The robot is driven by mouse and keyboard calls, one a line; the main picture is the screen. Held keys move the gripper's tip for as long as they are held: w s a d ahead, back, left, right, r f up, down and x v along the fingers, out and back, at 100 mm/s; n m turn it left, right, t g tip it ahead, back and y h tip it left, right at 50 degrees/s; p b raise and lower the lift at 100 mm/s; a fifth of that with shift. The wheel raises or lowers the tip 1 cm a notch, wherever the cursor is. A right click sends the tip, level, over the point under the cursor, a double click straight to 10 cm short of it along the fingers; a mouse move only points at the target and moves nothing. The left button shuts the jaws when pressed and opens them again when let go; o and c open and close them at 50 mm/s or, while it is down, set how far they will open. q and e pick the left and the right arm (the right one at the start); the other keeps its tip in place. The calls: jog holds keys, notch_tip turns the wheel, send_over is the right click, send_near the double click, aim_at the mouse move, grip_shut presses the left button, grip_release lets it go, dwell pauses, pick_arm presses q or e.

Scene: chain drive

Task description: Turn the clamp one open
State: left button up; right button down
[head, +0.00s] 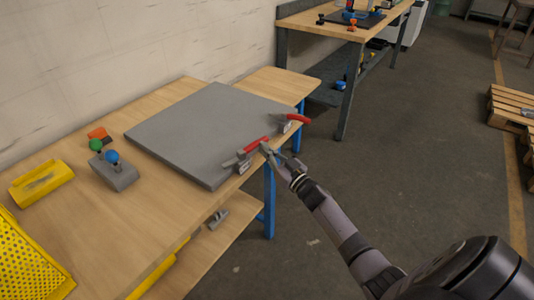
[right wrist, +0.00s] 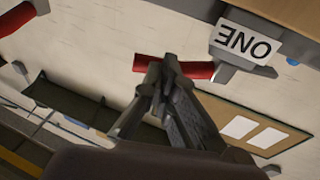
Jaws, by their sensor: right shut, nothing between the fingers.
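Clamp one has a red handle (head: 255,145) and a grey metal body (head: 243,166) at the front edge of the grey plate (head: 190,130). In the right wrist view its red handle (right wrist: 200,70) lies across behind my fingertips, next to a white label reading ONE (right wrist: 247,43). My right gripper (head: 267,149) is shut and empty, at the handle's right end in the head view. In the right wrist view the closed fingertips (right wrist: 166,72) overlap the handle; I cannot tell whether they touch it. My left gripper is not in view.
A second red-handled clamp (head: 297,118) sits at the plate's right corner. A grey block with green and blue knobs (head: 114,171) and a yellow part (head: 41,184) are on the wooden table (head: 165,220) at left. Open floor lies to the right.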

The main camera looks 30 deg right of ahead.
jog(key=w+y, duration=0.1)
jog(key=w+n+y+b, duration=0.1)
jog(key=shift+d+n+g+y+b, duration=0.2)
jog(key=shift+n+g+y+b, duration=0.1)
jog(key=shift+y, duration=0.1)
jog(key=shift+w, duration=0.1)
jog(key=shift+f, duration=0.1)
dwell(0.4)
